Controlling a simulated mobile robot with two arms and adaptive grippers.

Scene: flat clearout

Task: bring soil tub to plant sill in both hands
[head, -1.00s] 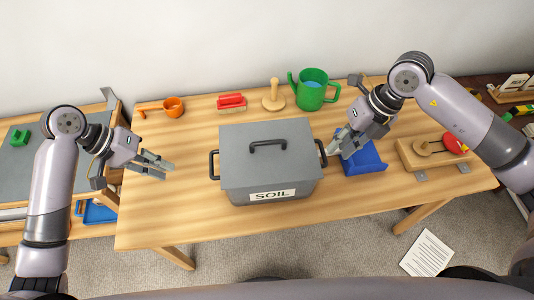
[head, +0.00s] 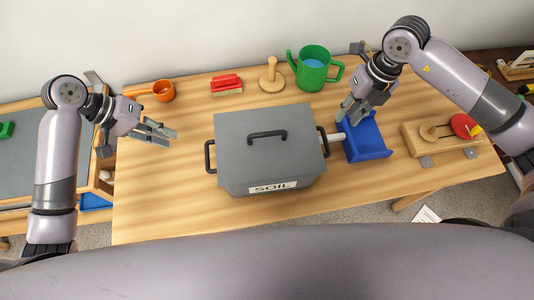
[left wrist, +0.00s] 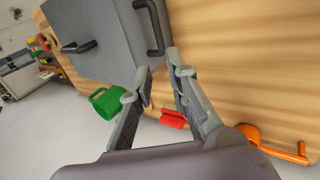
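The grey soil tub (head: 266,148) sits on the wooden table, lid on, with a dark handle on each side and a SOIL label in front. My left gripper (head: 160,133) is open and empty, left of the tub and apart from its left handle (head: 209,157). In the left wrist view the tub (left wrist: 105,40) and that handle (left wrist: 150,25) lie beyond the open fingers (left wrist: 160,75). My right gripper (head: 347,112) is by the blue dustpan-like tray, just right of the tub's right handle (head: 324,141); its fingertips are partly hidden. The plant sill cannot be made out.
The blue tray (head: 372,153) with a pale handle lies close to the tub's right handle. Behind stand an orange pot (head: 163,91), a red brush (head: 226,84), a wooden peg (head: 271,76) and a green watering can (head: 313,68). The table's front edge is clear.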

